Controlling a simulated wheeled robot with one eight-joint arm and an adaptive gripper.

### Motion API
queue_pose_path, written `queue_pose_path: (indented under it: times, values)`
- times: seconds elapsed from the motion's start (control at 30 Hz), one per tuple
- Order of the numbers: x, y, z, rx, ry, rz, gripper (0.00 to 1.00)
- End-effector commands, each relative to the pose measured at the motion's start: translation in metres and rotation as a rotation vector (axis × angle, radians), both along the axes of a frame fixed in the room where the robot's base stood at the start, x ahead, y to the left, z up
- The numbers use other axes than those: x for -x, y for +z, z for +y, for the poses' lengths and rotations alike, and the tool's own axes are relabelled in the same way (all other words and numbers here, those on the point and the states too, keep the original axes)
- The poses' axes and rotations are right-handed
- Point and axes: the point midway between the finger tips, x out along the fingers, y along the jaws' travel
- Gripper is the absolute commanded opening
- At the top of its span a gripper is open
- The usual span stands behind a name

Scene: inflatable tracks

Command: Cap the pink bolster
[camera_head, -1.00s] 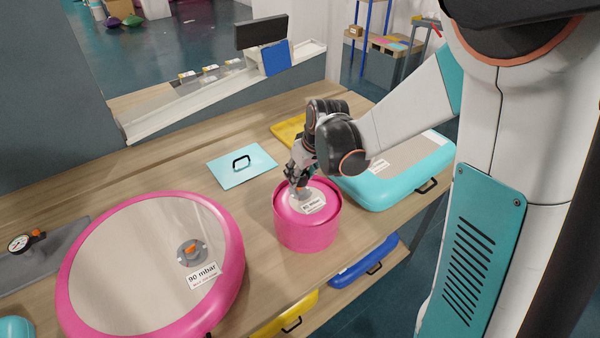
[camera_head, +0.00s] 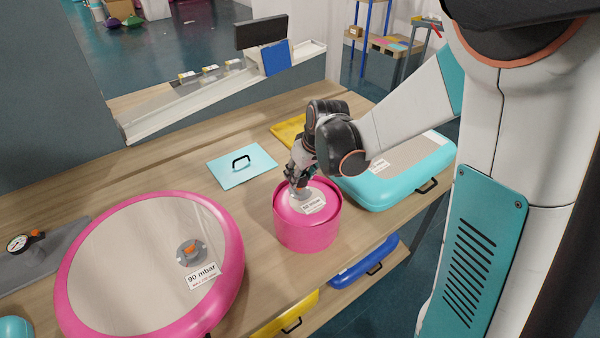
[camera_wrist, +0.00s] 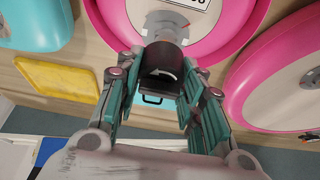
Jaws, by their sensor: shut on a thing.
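The pink bolster (camera_head: 306,232) is a short upright drum on the table, with a pale top, a white label and a grey valve (camera_head: 301,194). My gripper (camera_head: 296,181) points down at the valve. In the wrist view my gripper (camera_wrist: 162,76) is shut on a dark cap (camera_wrist: 160,62) with a white curved arrow. The cap sits at the grey valve (camera_wrist: 164,28) on the pale top, seemingly touching it. Whether it is seated cannot be told. The bolster's pink rim (camera_wrist: 225,40) also shows there. The cap is hidden by my fingers in the head view.
A large pink round track (camera_head: 225,290) with an orange-capped valve (camera_head: 190,252) lies left. A teal mat (camera_head: 400,185) is close right of the bolster. A teal plate (camera_head: 232,172) with a black handle and a yellow tray (camera_head: 287,132) lie behind. Bare table lies between.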

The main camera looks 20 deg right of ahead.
Motion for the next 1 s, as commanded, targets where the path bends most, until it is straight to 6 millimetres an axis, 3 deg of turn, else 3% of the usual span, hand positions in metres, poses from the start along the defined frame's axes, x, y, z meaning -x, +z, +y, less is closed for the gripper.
queue_pose_path:
  times: [1.0]
  values:
    - [0.0, -0.024, 0.0, 0.0, 0.0, 0.0, 0.17]
